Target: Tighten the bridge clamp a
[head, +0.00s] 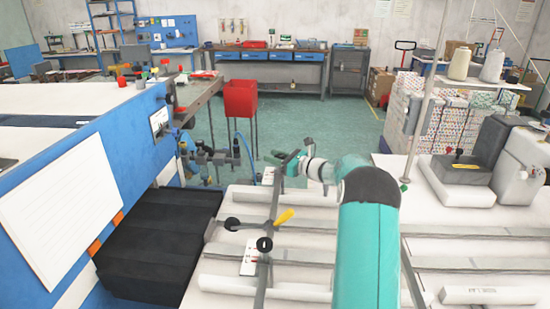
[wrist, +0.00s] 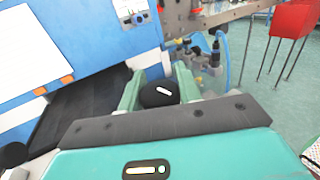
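The bridge clamp is a grey bar (head: 273,205) across the white table, with black round knobs and a yellow lever (head: 284,216). One black knob (head: 264,245) is at its near end, and another (head: 232,224) sticks out to the left. My gripper (head: 288,160) is at the bar's far end. In the wrist view, a black knob (wrist: 160,94) with a white mark lies between the two green fingers of my gripper (wrist: 159,82). The fingers flank it closely; whether they press on it cannot be told. The stem below the knob is hidden.
A blue machine panel (head: 75,180) and black bellows (head: 160,245) lie left of the table. Blue and dark fittings (head: 215,157) stand just beyond the gripper, left of it. A red bin (head: 241,98) stands behind. Grey rails (head: 480,263) cross the table. A pole (head: 425,95) rises at right.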

